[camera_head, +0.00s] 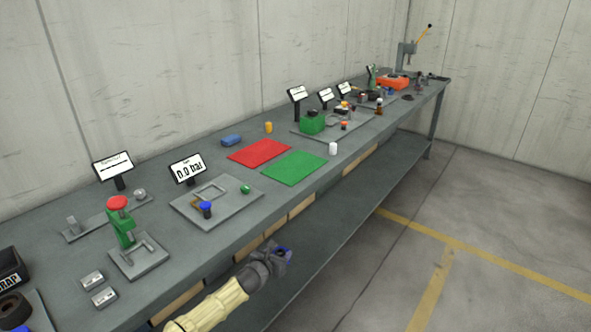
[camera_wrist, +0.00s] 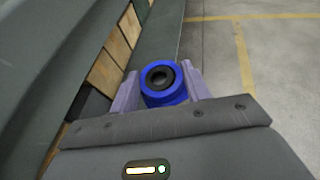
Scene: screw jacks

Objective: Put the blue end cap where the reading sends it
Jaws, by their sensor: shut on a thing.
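My gripper (camera_head: 281,253) is shut on the blue end cap (camera_wrist: 154,97), a round blue piece with a dark ring and hole in its face. In the wrist view the cap sits between the two fingers. In the head view the gripper is in front of the bench's front edge, away from the mats, and only a little blue shows. A display (camera_head: 188,169) reads 0.0 bar and stands behind a grey plate (camera_head: 232,207). A red mat (camera_head: 259,152) and a green mat (camera_head: 293,168) lie bare on the bench.
The plate holds a blue-topped part (camera_head: 206,208) and a green knob (camera_head: 245,189). A green jack with a red top (camera_head: 119,222) stands left. A white cylinder (camera_head: 333,149), an orange cylinder (camera_head: 268,127) and a blue cylinder (camera_head: 232,140) stand or lie near the mats.

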